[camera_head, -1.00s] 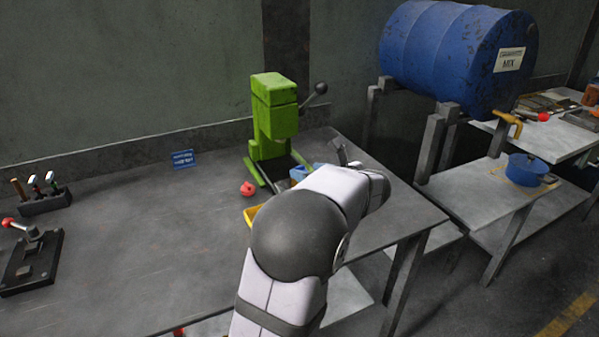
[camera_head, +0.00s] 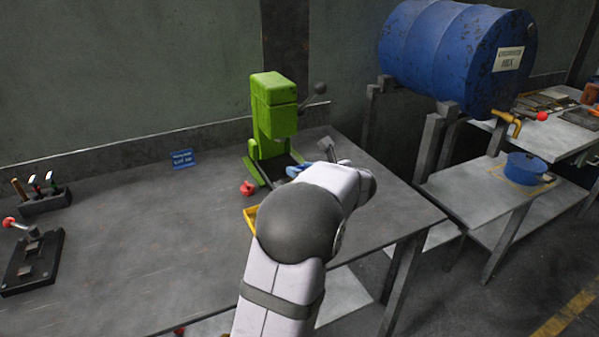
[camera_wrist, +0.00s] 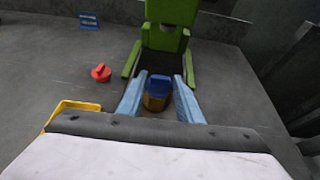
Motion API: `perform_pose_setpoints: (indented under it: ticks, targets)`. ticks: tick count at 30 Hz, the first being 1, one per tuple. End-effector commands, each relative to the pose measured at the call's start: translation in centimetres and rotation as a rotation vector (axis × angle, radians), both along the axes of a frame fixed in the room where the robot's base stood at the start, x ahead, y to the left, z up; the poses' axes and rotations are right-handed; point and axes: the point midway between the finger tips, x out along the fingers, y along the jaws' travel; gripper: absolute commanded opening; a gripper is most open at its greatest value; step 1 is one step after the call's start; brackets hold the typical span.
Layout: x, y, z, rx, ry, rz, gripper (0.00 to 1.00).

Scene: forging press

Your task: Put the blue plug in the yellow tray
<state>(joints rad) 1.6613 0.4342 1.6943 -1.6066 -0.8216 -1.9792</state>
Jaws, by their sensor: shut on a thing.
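My gripper (camera_wrist: 160,92) has two pale blue fingers, closed on the sides of the blue plug (camera_wrist: 160,84). The plug shows a blue top over a brownish lower part, in front of the green press in the wrist view. In the head view my arm hides the plug, and only a bit of the blue fingers shows near the press foot. The yellow tray (camera_wrist: 70,106) is to the left of and nearer than the plug in the wrist view, partly hidden by my gripper body. Its corner also shows in the head view (camera_head: 250,215).
The green press (camera_head: 273,120) with its side lever stands close behind my gripper. A red plug (camera_head: 248,188) lies left of the press, apart from the tray. A blue sign (camera_head: 183,160) is farther left. The bench's left middle is clear.

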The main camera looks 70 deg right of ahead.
Motion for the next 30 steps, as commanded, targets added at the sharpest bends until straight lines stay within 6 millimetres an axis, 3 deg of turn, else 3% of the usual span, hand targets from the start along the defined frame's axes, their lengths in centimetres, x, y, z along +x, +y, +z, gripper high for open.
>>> perform_pose_setpoints:
  ticks: [8,17,23,30]
  targets:
    - [0.0,0.0,0.5,-0.001,0.000,0.000,0.08]
    - [0.0,0.0,3.1,-0.004,0.001,0.001,0.08]
    - [0.0,-0.1,7.1,-0.007,0.001,0.000,0.08]
    - [0.0,0.0,14.4,-0.009,0.001,0.001,0.08]
